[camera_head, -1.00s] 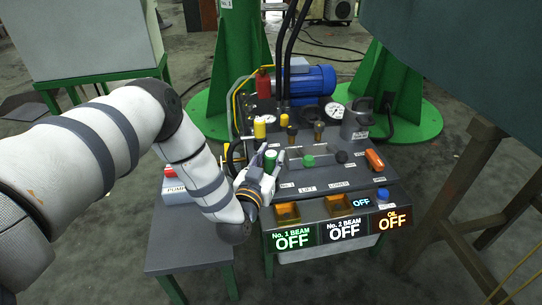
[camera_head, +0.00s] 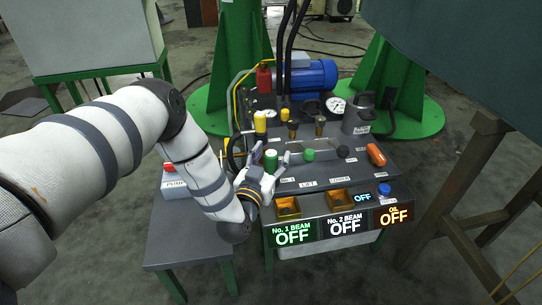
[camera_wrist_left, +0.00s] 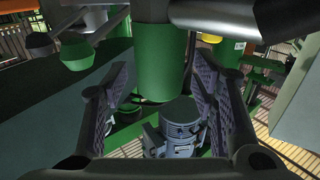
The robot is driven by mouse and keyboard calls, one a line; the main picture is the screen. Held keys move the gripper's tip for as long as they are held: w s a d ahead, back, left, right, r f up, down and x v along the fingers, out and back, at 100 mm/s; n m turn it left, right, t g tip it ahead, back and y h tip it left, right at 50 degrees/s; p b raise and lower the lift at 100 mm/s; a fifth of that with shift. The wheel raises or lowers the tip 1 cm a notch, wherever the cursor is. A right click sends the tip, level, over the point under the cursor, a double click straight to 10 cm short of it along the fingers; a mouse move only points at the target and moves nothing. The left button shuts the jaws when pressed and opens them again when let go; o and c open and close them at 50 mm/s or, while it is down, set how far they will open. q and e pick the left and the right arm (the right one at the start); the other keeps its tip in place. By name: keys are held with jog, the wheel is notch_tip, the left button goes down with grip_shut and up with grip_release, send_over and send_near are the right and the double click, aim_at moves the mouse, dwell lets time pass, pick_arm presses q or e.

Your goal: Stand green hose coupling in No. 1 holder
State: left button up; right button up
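The green hose coupling (camera_head: 270,160), a green cylinder with a pale top, stands roughly upright at the left of the console, close to the "No. 1" label (camera_head: 288,181). My left gripper (camera_head: 273,157) has its fingers spread on either side of it. In the left wrist view the green cylinder (camera_wrist_left: 160,62) is between the two padded fingers (camera_wrist_left: 162,95), with gaps on both sides. A grey ribbed fitting (camera_wrist_left: 180,120) shows below it. The No. 1 holder is hidden behind the hand and coupling, so I cannot tell how the coupling is seated. My right gripper is out of view.
A green knob (camera_head: 308,155) and black knob (camera_head: 343,151) stand right of the hand. Yellow-capped (camera_head: 260,122) and brass fittings stand behind, with gauges and a blue motor (camera_head: 313,78). Amber bins (camera_head: 288,208) sit at the front. The side table (camera_head: 190,238) is mostly clear.

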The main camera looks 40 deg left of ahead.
pick_arm(q)
jog(key=v, duration=1.2)
